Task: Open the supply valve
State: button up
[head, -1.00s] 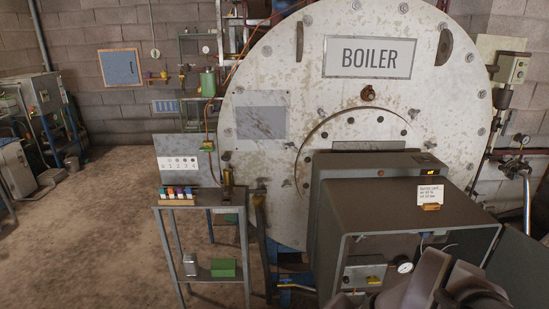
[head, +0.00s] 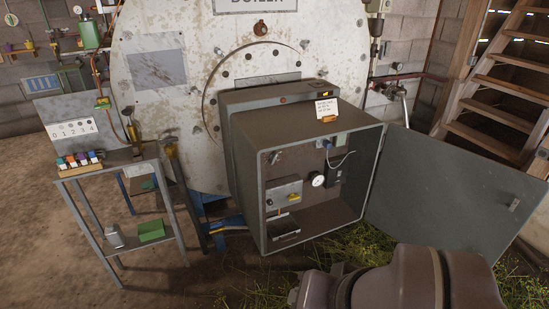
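A burner cabinet (head: 310,125) stands in front of the boiler (head: 195,90), its door (head: 450,195) swung open to the right. Inside are a grey box (head: 284,190) with a small yellow part, a round white gauge (head: 317,180) and a dark unit at the right. A silver pipe fitting (head: 392,90), perhaps a valve, is on the wall pipe to the right of the boiler. I cannot tell which part is the supply valve, or whether it is open. My brown arm link fills the bottom right, before the cabinet and door; my gripper is not in view.
A metal stand (head: 102,168) with coloured pieces is at left, a green box (head: 151,231) on its lower shelf. Wooden stairs (head: 500,80) rise at right. Grassy plant matter (head: 375,240) lies below the open door. Bare floor (head: 35,215) shows at far left.

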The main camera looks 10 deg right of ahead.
aim_at(169, 141)
jog(key=i+l+u, duration=0.25)
jog(key=l, duration=0.35)
jog(key=i+l+u, duration=0.25)
jog(key=i+l, duration=0.15)
jog(key=l, duration=0.25)
